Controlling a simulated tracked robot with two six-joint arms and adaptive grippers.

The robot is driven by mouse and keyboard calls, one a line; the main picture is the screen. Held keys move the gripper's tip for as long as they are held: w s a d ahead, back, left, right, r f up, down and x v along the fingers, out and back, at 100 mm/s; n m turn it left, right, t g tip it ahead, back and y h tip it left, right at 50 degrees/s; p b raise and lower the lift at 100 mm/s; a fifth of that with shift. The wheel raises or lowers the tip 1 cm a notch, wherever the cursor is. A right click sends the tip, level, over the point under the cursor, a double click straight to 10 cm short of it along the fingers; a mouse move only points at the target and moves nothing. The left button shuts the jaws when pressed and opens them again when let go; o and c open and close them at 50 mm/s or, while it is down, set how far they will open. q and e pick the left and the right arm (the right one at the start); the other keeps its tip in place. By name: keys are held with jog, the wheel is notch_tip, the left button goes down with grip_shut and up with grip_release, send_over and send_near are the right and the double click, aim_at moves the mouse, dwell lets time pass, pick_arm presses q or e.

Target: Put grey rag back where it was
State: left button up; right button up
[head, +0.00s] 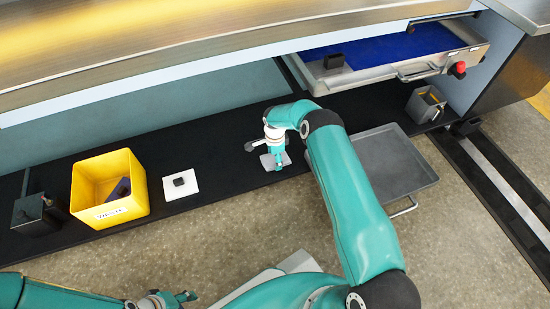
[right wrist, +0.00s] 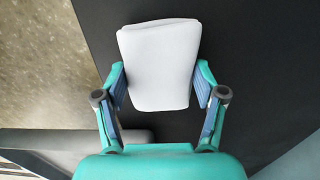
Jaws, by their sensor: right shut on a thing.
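The grey rag (right wrist: 158,65) is a folded, pale grey pad between the fingers of my right gripper (right wrist: 162,92) in the right wrist view. The gripper is shut on its two sides. In the head view the rag (head: 268,163) shows beside the right gripper (head: 275,160), over the black shelf (head: 225,150). I cannot tell whether it touches the shelf. My left gripper (head: 160,300) is at the bottom edge of the head view, partly cut off, away from the rag.
A yellow bin (head: 136,205) holding a dark item stands on the shelf at left. Near it a black block (head: 180,182) sits on a white pad (head: 194,185). A grey tray (head: 385,150) is right of my arm. Above is a blue-floored drawer (head: 385,48). A small grey box (head: 425,105) stands at right.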

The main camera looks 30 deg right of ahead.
jog(key=shift+f, duration=0.25)
jog(key=o, duration=1.1)
jog(key=shift+r+p, duration=0.5)
jog(key=shift+p, duration=0.05)
notch_tip(320, 180, up, 10)
jog(key=p, duration=0.5)
jog(key=s+a+f+n+y, duration=0.25)
jog(key=s+a+n, duration=0.85)
jog(key=a, duration=0.6)
jog(key=s+a+r+n, duration=0.2)
jog(key=s+a+n, duration=0.1)
jog(key=s, duration=0.5)
jog(key=s+a+r+n+y, duration=0.1)
jog(key=s+a+r+n, duration=0.1)
jog(key=s, duration=0.7)
jog(key=a+n, duration=0.1)
jog(key=n, duration=0.1)
jog(key=shift+s+a+r+n+t, duration=0.2)
jog(key=shift+a+r+n+t, duration=0.1)
jog(key=shift+n, duration=0.1)
